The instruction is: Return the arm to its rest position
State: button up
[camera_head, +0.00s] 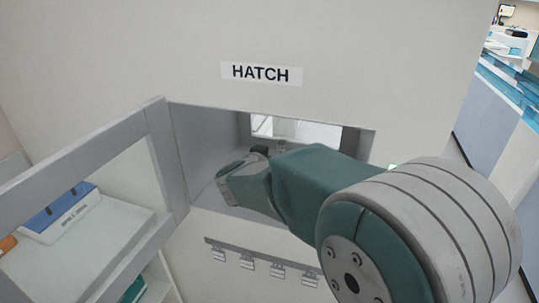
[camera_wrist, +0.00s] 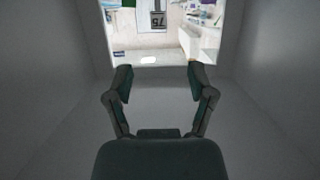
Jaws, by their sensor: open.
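My teal and grey arm reaches into the hatch opening (camera_head: 195,150) in the head view. In the wrist view my gripper (camera_wrist: 160,85) is inside the grey passage, with its two fingers spread apart. Nothing shows between the fingers. In the head view the wrist hides much of the gripper.
The HATCH label (camera_head: 261,73) is above the opening. At the left, a grey frame (camera_head: 160,150) borders a shelf holding a white and blue box (camera_head: 62,212). A rail with several clips (camera_head: 250,262) runs below. A bright room (camera_wrist: 180,35) shows through the passage's far end.

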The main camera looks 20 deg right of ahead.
jog(key=s+a+r+n+y, duration=0.5)
jog(key=s+a+n+y, duration=0.15)
jog(key=s+y, duration=0.4)
jog(key=s+d+f+g+h, duration=0.1)
jog(key=s+d+f+g, duration=0.1)
jog(key=s, duration=0.8)
jog(key=s+d+f+g+h, duration=0.1)
jog(key=s+f+g, duration=0.3)
jog(key=s, duration=0.6)
jog(key=shift+d+f+g, duration=0.3)
jog(key=shift+d+f, duration=0.35)
jog(key=shift+d, duration=0.15)
